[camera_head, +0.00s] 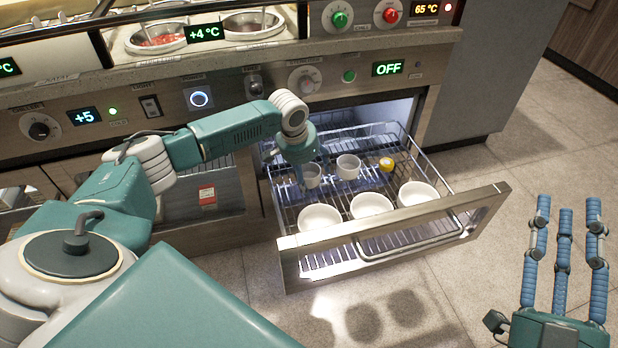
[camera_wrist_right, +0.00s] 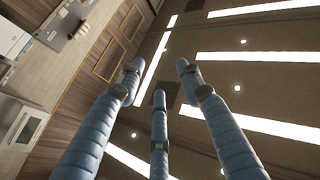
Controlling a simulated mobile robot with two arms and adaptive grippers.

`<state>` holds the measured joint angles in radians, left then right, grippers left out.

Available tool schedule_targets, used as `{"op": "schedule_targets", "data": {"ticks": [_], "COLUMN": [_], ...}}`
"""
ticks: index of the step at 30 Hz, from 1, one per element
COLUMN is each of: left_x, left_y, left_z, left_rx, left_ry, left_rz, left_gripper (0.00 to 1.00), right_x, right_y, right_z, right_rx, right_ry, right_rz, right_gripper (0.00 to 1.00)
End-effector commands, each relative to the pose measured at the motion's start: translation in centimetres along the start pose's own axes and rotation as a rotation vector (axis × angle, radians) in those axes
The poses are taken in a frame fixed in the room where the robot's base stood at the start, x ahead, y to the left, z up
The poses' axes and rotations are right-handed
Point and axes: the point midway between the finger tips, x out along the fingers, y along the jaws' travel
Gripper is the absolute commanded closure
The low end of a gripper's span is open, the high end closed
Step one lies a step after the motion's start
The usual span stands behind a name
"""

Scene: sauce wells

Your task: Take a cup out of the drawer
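The drawer (camera_head: 400,239) is pulled open, with a wire rack inside. Two small grey-white cups stand in its back part: one cup (camera_head: 348,167) in the middle and one cup (camera_head: 311,176) to its left. My left gripper (camera_head: 302,178) reaches down at the left cup; its fingers are largely hidden behind my wrist, so I cannot tell whether they touch or close on it. My right gripper (camera_head: 565,225) is raised at the lower right, its blue fingers apart and empty. The right wrist view also shows these open fingers (camera_wrist_right: 160,95), pointing at the ceiling.
Three white bowls stand along the drawer's front: left (camera_head: 319,217), middle (camera_head: 371,206), right (camera_head: 417,194). A small yellow-orange item (camera_head: 386,164) lies at the back right. The counter (camera_head: 380,45) overhangs the drawer's back. The floor (camera_head: 540,130) to the right is clear.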

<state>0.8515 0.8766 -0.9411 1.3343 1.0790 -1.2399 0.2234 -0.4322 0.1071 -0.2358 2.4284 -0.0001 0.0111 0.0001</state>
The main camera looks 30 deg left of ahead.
Motion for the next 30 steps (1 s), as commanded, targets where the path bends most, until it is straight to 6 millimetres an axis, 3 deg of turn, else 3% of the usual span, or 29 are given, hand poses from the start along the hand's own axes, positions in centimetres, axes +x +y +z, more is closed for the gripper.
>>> {"op": "schedule_targets", "data": {"ticks": [1,6,20,26,30], "left_x": [0.0,0.0,-0.5,-2.1,-4.1], "left_y": [0.0,0.0,0.0,0.0,0.0], "left_z": [0.0,0.0,-0.1,-0.6,-1.2], "left_rx": [0.000,0.000,0.000,0.000,0.000], "left_ry": [0.000,0.000,0.000,0.001,0.002], "left_rz": [0.000,0.000,0.000,0.000,0.000], "left_gripper": [0.40,0.72,0.73,0.73,0.73], "right_x": [0.0,0.0,0.1,-0.6,-2.0], "right_y": [0.0,0.0,0.1,0.6,1.1], "right_z": [0.0,0.0,0.8,4.2,8.0], "right_rx": [0.000,0.000,-0.001,-0.007,-0.011], "right_ry": [0.000,-0.001,-0.041,-0.200,-0.386], "right_rz": [0.000,0.000,0.002,0.011,0.021], "right_gripper": [0.64,0.64,0.64,0.64,0.64]}}
